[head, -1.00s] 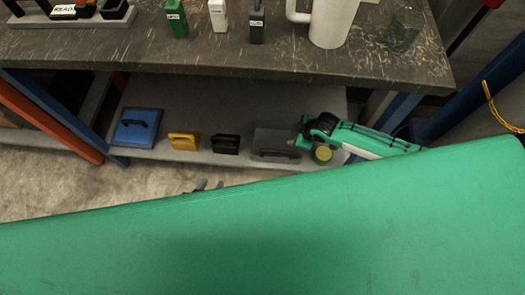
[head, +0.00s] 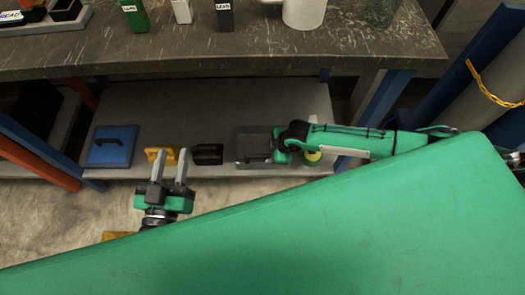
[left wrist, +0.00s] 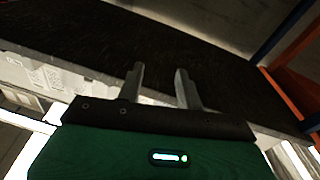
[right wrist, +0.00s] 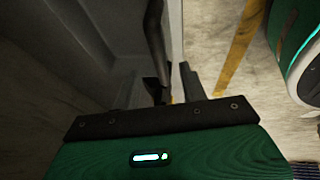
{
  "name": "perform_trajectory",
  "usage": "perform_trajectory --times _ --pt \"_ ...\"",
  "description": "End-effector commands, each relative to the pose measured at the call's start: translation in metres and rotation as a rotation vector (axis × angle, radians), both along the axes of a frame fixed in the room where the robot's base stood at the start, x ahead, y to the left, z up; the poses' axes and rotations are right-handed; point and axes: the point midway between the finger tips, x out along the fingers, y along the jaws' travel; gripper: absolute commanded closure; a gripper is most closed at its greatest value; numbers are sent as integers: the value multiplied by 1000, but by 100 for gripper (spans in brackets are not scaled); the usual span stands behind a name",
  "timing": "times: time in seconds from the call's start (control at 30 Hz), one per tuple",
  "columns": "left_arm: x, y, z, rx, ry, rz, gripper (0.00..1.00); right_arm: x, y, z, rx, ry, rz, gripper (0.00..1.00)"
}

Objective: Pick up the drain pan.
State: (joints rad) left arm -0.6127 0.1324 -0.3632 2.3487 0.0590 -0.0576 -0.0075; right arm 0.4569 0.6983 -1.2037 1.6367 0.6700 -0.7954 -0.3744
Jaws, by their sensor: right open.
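The drain pan (head: 243,136) appears to be the dark grey, flat rectangular thing with a dark handle on the lower shelf; no label on it is readable. My right gripper (head: 277,146) is at its right edge, close to the handle. In the right wrist view the grey pan (right wrist: 120,25) fills the upper left, and a black bar, apparently its handle, runs down by the fingers of the open right gripper (right wrist: 176,82). I cannot tell whether they touch. My left gripper (head: 171,160) is open and empty, in front of the yellow handled thing (head: 155,152).
A blue handled thing (head: 112,147) and a black one (head: 207,153) share the lower shelf (head: 200,105). A yellow-topped round thing (head: 313,157) is beside my right arm. The dark worktop (head: 230,50) overhangs them. Blue posts stand at both sides.

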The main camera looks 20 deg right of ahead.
Motion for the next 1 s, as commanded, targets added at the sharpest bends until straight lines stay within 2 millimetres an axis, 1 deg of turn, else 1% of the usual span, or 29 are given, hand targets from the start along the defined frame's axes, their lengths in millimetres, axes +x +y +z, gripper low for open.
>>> perform_trajectory --times 0.03,0.1,0.27,0.37,0.57,0.7,0.8,0.9,1.0 --pt "2 2 5 -7 -31 6 64 1 1 -5 -1 0 0 57" --pt "4 3 12 -16 -63 13 64 3 3 -9 0 0 1 57" --pt "5 6 19 -25 -101 20 64 4 4 -12 0 0 1 57" --pt "7 8 28 -36 -152 29 64 5 6 -17 1 -1 1 57" --pt "9 19 62 -81 -340 61 64 11 11 -34 0 -1 1 57" --pt "5 27 87 -115 -477 82 64 14 15 -45 0 -1 0 57" --pt "1 31 101 -134 -555 94 64 16 17 -52 0 0 0 57" --pt "-2 35 110 -145 -605 100 64 17 19 -56 1 -1 1 57" --pt "-4 36 114 -151 -629 103 64 18 20 -58 1 -1 1 57"
